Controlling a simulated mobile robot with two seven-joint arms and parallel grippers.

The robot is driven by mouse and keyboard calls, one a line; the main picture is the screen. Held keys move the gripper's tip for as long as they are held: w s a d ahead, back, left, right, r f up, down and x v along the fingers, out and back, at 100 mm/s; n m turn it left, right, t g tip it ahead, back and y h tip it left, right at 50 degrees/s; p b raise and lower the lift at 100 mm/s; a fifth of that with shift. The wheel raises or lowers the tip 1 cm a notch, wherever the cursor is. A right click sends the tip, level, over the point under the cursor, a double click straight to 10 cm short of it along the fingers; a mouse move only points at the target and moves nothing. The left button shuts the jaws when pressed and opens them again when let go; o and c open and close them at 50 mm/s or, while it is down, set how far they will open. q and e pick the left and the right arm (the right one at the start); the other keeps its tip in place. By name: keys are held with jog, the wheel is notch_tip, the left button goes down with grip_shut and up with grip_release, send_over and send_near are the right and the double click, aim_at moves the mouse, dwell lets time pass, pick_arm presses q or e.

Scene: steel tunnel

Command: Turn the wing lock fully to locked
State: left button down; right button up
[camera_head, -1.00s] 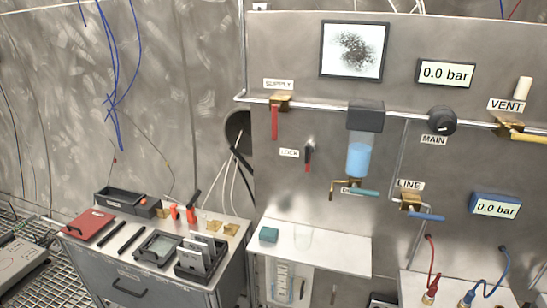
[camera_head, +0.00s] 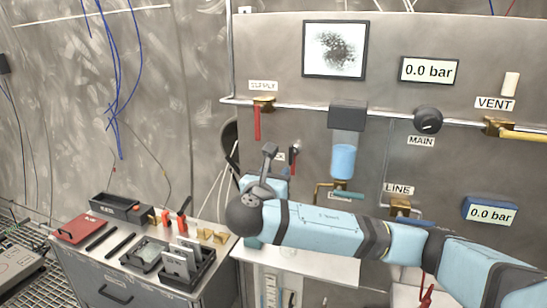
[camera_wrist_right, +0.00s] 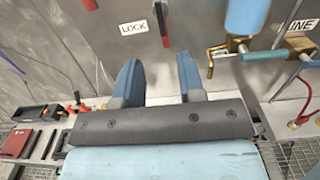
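The wing lock (camera_head: 293,158) is a small dark lever with a red lower part on the steel panel, hanging about straight down. In the right wrist view it shows at the top (camera_wrist_right: 163,24), right of the LOCK label (camera_wrist_right: 133,27). My right gripper (camera_wrist_right: 160,62) is open and empty, its two blue fingers apart below the lock and not touching it. In the head view my right arm hides most of the gripper and the LOCK label. My left gripper is not in view.
The red supply handle (camera_head: 257,122) hangs to the upper left of the lock. The blue reservoir (camera_head: 343,160) and a brass valve with a teal handle (camera_head: 345,195) are to its right. A cart (camera_head: 70,262) with trays and tools stands at the left.

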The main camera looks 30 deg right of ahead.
aim_at(290, 155)
jog(key=p+x, duration=0.1)
jog(key=x, duration=1.2)
jog(key=shift+w+d, duration=0.2)
jog(key=shift+w, duration=0.05)
grip_shut()
